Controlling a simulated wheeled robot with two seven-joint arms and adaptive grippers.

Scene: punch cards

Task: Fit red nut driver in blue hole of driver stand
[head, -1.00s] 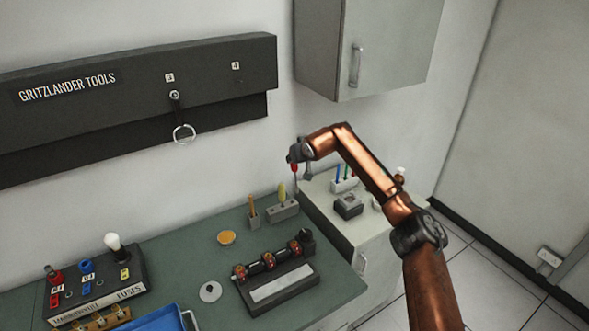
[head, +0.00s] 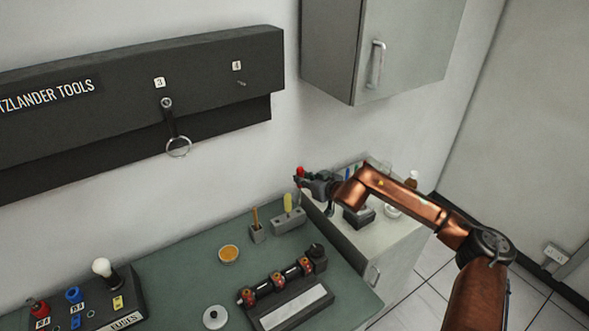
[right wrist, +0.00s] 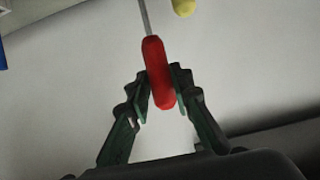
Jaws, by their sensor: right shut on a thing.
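The red nut driver (head: 299,172) is held by my right gripper (head: 305,178), red handle up, near the wall above the far edge of the green table. In the right wrist view its red handle (right wrist: 158,72) is between the two fingers, with the thin metal shaft leading away. A grey block (head: 288,222) stands on the table below, with a yellow-handled tool (head: 288,202) upright in it. Another rack with thin coloured tools (head: 347,173) is on the white cabinet, partly hidden by my right arm. I cannot make out a blue hole. My left gripper is not in view.
A small holder (head: 257,234), an orange-yellow dish (head: 229,254) and a dark device with a pale plate (head: 290,307) are on the green table (head: 185,260). A fuse box (head: 112,312) is at lower left. A grey wall cupboard (head: 385,50) hangs above the cabinet.

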